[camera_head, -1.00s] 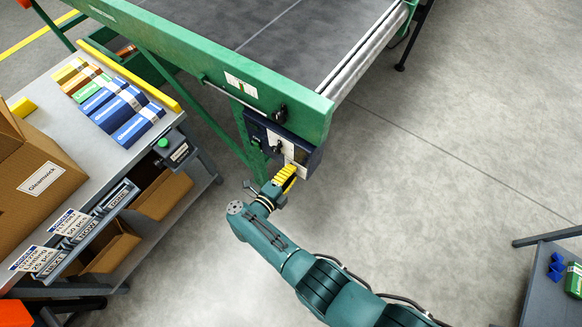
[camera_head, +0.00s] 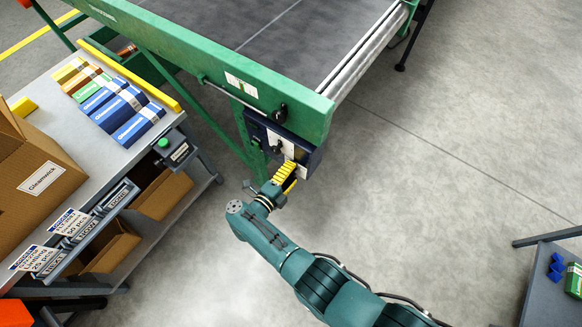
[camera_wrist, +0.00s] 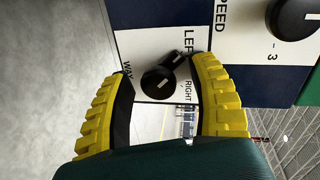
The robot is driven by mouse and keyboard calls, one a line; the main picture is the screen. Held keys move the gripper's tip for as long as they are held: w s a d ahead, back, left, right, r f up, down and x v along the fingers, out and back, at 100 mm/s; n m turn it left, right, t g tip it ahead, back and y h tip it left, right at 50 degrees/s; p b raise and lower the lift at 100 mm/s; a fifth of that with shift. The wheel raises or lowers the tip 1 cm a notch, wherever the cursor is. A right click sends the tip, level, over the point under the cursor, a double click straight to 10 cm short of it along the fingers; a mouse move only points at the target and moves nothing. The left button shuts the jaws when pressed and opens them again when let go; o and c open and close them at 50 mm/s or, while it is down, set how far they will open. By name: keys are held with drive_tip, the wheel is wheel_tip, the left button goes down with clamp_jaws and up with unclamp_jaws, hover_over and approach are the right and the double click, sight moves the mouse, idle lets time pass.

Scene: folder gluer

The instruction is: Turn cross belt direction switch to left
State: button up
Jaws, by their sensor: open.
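The cross belt direction switch is a black knob (camera_wrist: 160,82) with a white mark, on a white plate lettered LEFT and RIGHT in the wrist view. Its narrow end points up and right in that view, close to the LEFT lettering. My gripper (camera_wrist: 164,72) is open, with one yellow-backed black finger on each side of the knob. The right finger's tip is very close to the knob's narrow end; I cannot tell if they touch. In the head view my gripper (camera_head: 290,168) is at the front of the dark blue control box (camera_head: 312,160) and hides the direction knob.
A second black knob (camera_wrist: 294,18), labelled SPEED, sits near the direction knob. The green conveyor frame (camera_head: 200,62) is above the box. A grey table (camera_head: 110,160) with cartons stands at left. Open floor (camera_head: 440,180) lies to the right.

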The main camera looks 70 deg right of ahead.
drive_tip(key=shift+a, duration=0.1)
drive_tip(key=v, duration=1.2)
drive_tip(key=shift+r, duration=0.1)
